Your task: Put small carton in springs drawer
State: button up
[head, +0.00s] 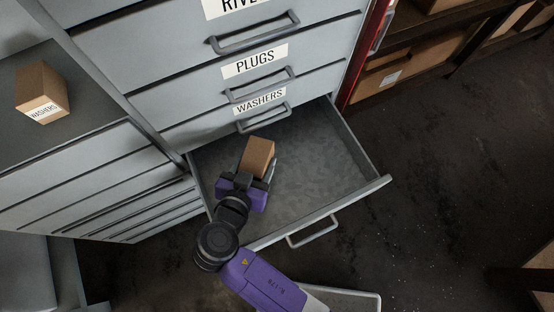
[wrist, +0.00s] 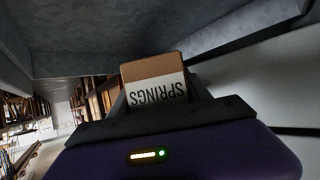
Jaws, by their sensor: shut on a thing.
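A small brown carton (head: 257,156) is held in my gripper (head: 257,175), which is shut on it. In the wrist view the carton (wrist: 152,70) shows a white label reading SPRINGS, upside down. An open grey drawer (head: 325,165) is pulled out below the WASHERS drawer. The carton and gripper are over the left part of this drawer; I cannot tell whether the carton touches its floor. The drawer's inside looks empty apart from them. Its own front label is not visible from above.
Shut drawers marked PLUGS (head: 254,62) and WASHERS (head: 260,101) rise above the open one. A carton labelled WASHERS (head: 42,92) stands on the grey cabinet top at left. Shelves with boxes (head: 390,75) stand at upper right. The floor (head: 450,170) at right is clear.

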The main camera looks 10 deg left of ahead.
notch_tip(320, 180, down, 4)
jog(key=s+a+f+b, duration=0.1)
jog(key=s+a+b, duration=0.1)
jog(key=b, duration=0.1)
send_near(273, 133)
jog(key=shift+w+a+r+m+h+b, duration=0.25)
jog(key=shift+w+a+m+h+b, duration=0.05)
jog(key=shift+w+h, duration=0.1)
jog(key=shift+f+x, duration=0.25)
jog(key=shift+x, duration=1.6)
jog(key=shift+s, duration=0.1)
jog(key=shift+f, duration=0.1)
jog(key=o, duration=1.7)
jog(key=shift+c, duration=0.2)
